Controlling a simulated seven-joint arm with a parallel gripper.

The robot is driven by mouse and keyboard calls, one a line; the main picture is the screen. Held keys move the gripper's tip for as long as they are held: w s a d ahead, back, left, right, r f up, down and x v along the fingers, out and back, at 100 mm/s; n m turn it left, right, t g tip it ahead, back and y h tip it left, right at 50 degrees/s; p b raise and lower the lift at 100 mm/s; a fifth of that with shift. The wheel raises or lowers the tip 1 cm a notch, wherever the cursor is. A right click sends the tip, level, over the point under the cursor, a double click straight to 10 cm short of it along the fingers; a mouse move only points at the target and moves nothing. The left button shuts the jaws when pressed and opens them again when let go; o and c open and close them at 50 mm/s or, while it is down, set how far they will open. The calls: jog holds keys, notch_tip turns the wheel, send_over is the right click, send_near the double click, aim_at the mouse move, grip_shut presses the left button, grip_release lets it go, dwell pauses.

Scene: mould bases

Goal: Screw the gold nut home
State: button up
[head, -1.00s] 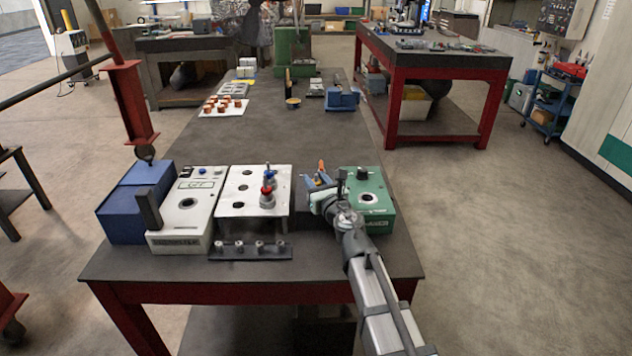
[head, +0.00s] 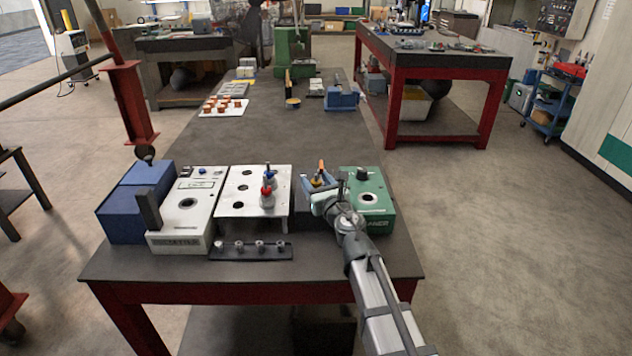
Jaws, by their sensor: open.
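My gripper (head: 317,184) is at the right of the bench's near part, between the silver plate and the green box. Its bluish fingers are spread apart. A small gold-yellow piece (head: 317,181), which looks like the gold nut, shows between or just behind the fingers. An orange-tipped upright part (head: 321,166) rises behind it. The gripper and wrist hide what lies beneath, so I cannot tell how the nut sits on its thread. The silver plate (head: 235,206) has several dark holes and carries a red-topped fitting (head: 266,197) and a blue-topped fitting (head: 269,177).
The green box (head: 377,200) with a black knob stands close right of my gripper. A white-grey instrument (head: 180,225) and a blue box (head: 120,215) stand left. A dark strip with several pegs (head: 225,254) lies in front. The bench's middle (head: 290,130) is clear.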

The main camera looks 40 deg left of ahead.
jog(key=v, duration=1.3)
jog(key=shift+o, duration=0.2)
jog(key=shift+d, duration=0.15)
